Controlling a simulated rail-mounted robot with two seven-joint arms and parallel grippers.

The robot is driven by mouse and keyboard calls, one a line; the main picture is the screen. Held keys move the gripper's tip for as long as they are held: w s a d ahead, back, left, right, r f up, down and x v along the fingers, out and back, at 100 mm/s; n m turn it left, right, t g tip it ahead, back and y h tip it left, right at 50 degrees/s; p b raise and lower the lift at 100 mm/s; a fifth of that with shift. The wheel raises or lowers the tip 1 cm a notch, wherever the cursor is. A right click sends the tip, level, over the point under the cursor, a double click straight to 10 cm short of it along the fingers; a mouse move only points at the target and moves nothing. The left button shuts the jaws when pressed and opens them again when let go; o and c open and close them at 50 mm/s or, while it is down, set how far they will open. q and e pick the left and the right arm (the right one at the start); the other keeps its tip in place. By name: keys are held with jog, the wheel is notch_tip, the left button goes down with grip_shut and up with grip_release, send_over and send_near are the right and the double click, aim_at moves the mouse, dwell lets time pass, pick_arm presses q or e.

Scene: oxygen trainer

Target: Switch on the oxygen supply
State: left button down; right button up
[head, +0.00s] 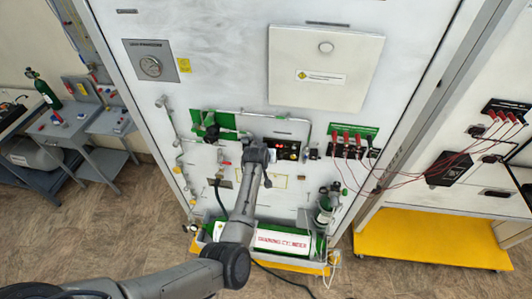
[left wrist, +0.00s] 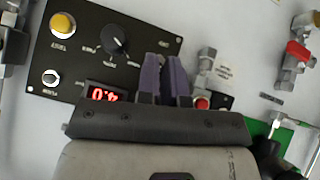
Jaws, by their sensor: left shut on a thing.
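The black control panel (left wrist: 75,40) fills the upper left of the left wrist view, upside down. It has a yellow button (left wrist: 63,25), a black rotary knob (left wrist: 117,44), a silver button (left wrist: 51,77) and a lit red display (left wrist: 103,93). My left gripper (left wrist: 166,62) is at the panel's edge, its purple fingers close together on a small part that they hide. In the head view the panel (head: 288,149) sits on the white trainer wall, with my left gripper (head: 264,150) at its left side. My right gripper is out of view.
A red button (left wrist: 202,103) and a fitting are beside the fingers; a red-handled valve (left wrist: 299,52) is further right. A green cylinder (head: 324,211) stands in a tray at lower right. Red cables (head: 345,165) hang right of the panel.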

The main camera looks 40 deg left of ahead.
pick_arm(q)
jog(key=shift+g, duration=0.4)
dwell(0.3)
jog(key=c, duration=1.3)
grip_release()
jog(key=shift+w, duration=0.1)
jog(key=shift+o, duration=0.2)
jog(key=shift+r, duration=0.15)
jog(key=b+v, duration=0.2)
jog(key=v, duration=1.1)
jog(key=shift+s+a+r, duration=0.15)
jog(key=shift+s+r, duration=0.1)
jog(key=shift+r, duration=0.05)
